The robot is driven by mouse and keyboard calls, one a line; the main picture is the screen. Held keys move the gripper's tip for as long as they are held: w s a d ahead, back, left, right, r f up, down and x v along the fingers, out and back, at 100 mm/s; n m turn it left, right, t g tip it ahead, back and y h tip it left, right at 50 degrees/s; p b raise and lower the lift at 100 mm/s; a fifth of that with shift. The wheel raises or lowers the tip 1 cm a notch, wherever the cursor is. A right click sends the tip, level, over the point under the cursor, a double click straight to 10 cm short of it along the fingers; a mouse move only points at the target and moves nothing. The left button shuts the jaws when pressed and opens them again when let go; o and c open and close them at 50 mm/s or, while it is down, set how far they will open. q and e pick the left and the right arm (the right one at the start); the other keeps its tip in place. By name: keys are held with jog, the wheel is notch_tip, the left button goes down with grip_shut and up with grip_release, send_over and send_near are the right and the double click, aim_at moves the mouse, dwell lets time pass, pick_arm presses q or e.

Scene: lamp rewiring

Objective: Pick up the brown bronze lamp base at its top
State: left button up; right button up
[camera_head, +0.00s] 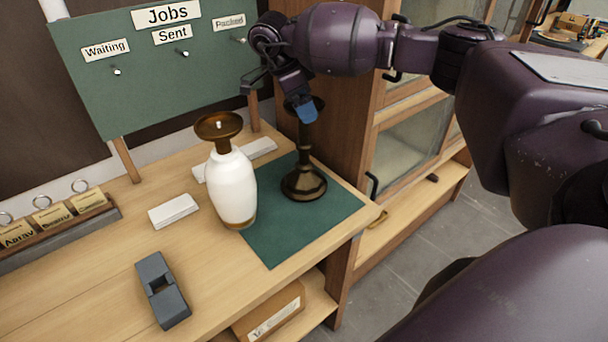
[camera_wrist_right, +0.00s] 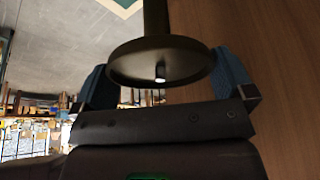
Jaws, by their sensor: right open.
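The brown bronze lamp base (camera_head: 304,183) stands upright on the green mat (camera_head: 285,241), with a round foot and a slim stem. Its wider top is partly hidden by my right gripper (camera_head: 302,108), which is at that top from above. In the right wrist view the round top dish of the lamp base (camera_wrist_right: 160,62) lies between the two blue fingers of my right gripper (camera_wrist_right: 165,82). The fingers are apart, one on each side of the dish; whether either touches it I cannot tell. My left gripper is not in view.
A white lamp body (camera_head: 233,188) with a brown cup top stands just left of the bronze base. A wooden cabinet (camera_head: 335,125) rises close behind and right. A green jobs board (camera_head: 160,75) stands behind.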

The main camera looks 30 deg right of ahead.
jog(key=c, duration=1.4)
jog(key=shift+r, duration=0.1)
jog(key=shift+c, duration=0.2)
jog(key=shift+w, duration=0.1)
jog(key=shift+r, duration=0.15)
